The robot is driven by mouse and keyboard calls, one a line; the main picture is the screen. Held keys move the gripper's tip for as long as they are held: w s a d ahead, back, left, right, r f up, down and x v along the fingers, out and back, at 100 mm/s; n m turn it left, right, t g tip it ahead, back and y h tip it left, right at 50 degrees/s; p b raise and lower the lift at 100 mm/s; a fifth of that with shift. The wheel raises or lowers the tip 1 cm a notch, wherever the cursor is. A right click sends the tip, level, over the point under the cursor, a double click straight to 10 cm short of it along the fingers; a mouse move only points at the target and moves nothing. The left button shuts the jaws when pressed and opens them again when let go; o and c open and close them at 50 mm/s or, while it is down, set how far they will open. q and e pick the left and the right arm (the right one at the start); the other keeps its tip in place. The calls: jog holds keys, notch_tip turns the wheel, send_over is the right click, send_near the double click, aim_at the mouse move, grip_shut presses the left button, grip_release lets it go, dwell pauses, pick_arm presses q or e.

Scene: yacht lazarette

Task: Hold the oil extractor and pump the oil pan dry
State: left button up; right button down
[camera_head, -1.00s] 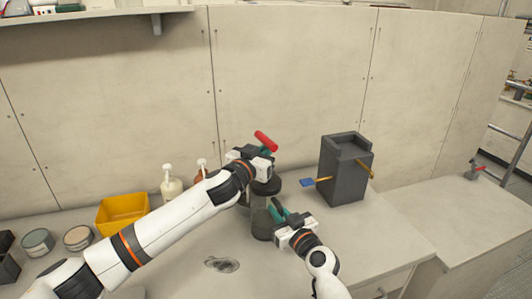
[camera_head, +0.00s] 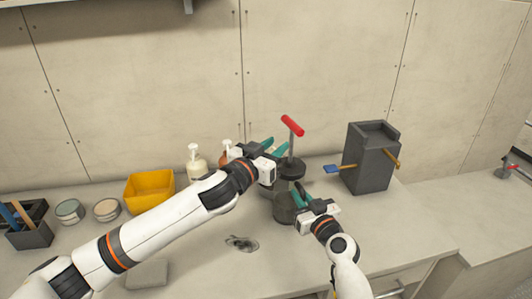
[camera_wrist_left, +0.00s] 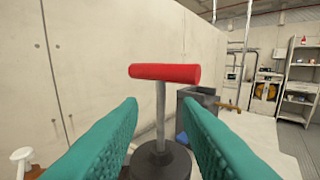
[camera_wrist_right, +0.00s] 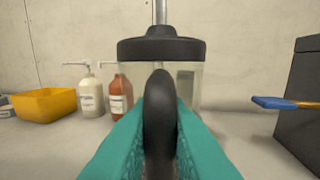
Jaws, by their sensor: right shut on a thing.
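The oil extractor (camera_head: 285,207) stands upright on the bench, with a clear body, a black lid and a red T-handle (camera_head: 292,125) on a raised metal rod. My right gripper (camera_head: 304,198) is shut on the extractor's black side handle (camera_wrist_right: 160,125). My left gripper (camera_head: 277,150) is open beside the rod, just below the level of the red handle. In the left wrist view the red handle (camera_wrist_left: 165,73) stands ahead of and between the teal fingers, not gripped. I cannot make out an oil pan or the oil level.
A dark grey box-like stand (camera_head: 370,160) with a blue-tipped tool is to the right. A yellow bin (camera_head: 149,190), pump bottles (camera_head: 196,163), tins (camera_head: 70,211) and a tool caddy (camera_head: 30,228) are on the left. A dark coiled item (camera_head: 241,243) lies in front.

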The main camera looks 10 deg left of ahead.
aim_at(292, 131)
pick_arm(q)
jog(key=v, duration=0.3)
jog(key=shift+s, duration=0.15)
dwell(1.3)
jog(key=shift+a+r, duration=0.1)
jog(key=shift+r, duration=0.1)
jog(key=c, duration=0.5)
jog(key=w+r+m+h, duration=0.1)
jog(key=r+h, duration=0.1)
jog(key=r, duration=0.1)
jog(key=w+a+r+m+g+h, duration=0.1)
jog(key=w+r+m+h, duration=0.1)
jog(key=r+h, duration=0.1)
jog(key=w+a+r+m+g+h, duration=0.1)
jog(key=w+r+m+h, duration=0.1)
jog(key=r, duration=0.1)
jog(key=shift+w+h, duration=0.2)
jog(key=shift+h, duration=0.1)
grip_shut()
jog(key=a+m+g, duration=0.4)
jog(key=g, duration=0.4)
jog(key=w+d+f, duration=0.3)
jog(key=d+f, duration=0.1)
jog(key=d, duration=0.5)
jog(key=shift+w+f, duration=0.35)
jog(key=shift+w, duration=0.05)
